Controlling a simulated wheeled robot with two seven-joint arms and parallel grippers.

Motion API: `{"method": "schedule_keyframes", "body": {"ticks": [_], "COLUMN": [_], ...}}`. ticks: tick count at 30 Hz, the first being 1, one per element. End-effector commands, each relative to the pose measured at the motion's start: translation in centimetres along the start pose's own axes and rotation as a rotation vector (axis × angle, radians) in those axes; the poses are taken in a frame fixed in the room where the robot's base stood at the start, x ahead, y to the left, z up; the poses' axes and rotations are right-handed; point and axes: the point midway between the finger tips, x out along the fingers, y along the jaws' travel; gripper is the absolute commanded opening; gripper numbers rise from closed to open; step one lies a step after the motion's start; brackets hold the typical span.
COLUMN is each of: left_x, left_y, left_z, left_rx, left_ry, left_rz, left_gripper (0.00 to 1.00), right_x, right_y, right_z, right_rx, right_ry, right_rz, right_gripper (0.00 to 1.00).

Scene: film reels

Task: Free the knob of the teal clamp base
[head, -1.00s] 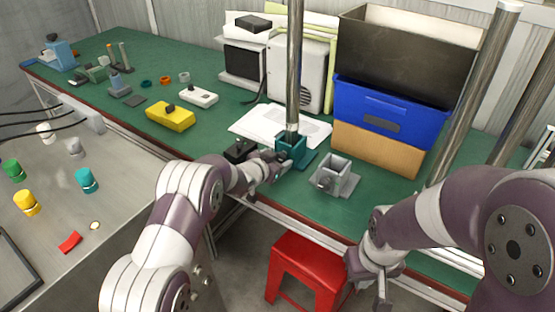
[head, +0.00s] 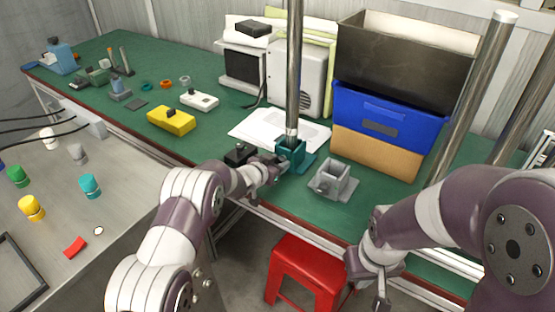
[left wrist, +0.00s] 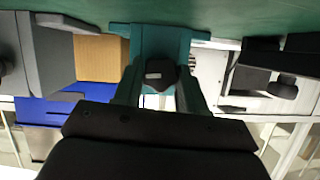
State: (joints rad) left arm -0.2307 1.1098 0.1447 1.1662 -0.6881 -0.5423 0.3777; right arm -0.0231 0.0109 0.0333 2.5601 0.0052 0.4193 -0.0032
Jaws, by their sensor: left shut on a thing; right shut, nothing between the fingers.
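The teal clamp base (head: 290,153) stands at the bench's front edge, with a tall metal rod (head: 293,75) upright in it. In the left wrist view, the clamp base (left wrist: 160,35) appears upside down, its dark knob (left wrist: 160,73) in the middle between teal side walls. My left gripper (head: 270,166) is at the clamp's front left side, shut on the knob; its fingertips are hard to make out. My right gripper (head: 380,290) is shut and empty, low in front of the bench, near the red stool.
A grey clamp base (head: 334,181) sits close to the right of the teal one, and a black block (head: 240,154) close to its left. White sheets (head: 280,128) lie behind. Stacked bins (head: 388,110) stand at the back right. A red stool (head: 303,258) is below the bench.

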Motion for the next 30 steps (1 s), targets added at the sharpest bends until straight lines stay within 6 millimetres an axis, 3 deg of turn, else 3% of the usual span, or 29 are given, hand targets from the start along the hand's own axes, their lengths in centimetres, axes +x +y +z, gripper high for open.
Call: {"method": "schedule_keyframes", "body": {"ticks": [3,9,18,30], "left_x": [-0.3,-0.1,0.0,0.0], "left_y": [-0.1,-0.2,-0.3,-0.3], "left_z": [-0.5,-0.2,0.1,0.2], "left_rx": [-0.073,-0.213,-0.384,-0.472], "left_ry": [-0.003,-0.002,-0.002,-0.003], "left_rz": [0.031,0.089,0.159,0.195], "left_gripper": [0.1,0.1,0.1,0.1], "right_x": [-2.0,-3.2,-3.5,-3.4], "right_y": [0.0,0.0,0.0,0.0], "right_z": [-0.2,-0.4,-0.4,-0.4], "right_rx": [0.0,0.0,0.0,0.0], "right_ry": [0.0,0.0,0.0,0.0], "right_rz": [0.0,0.0,0.0,0.0], "right_gripper": [0.0,0.0,0.0,0.0]}}
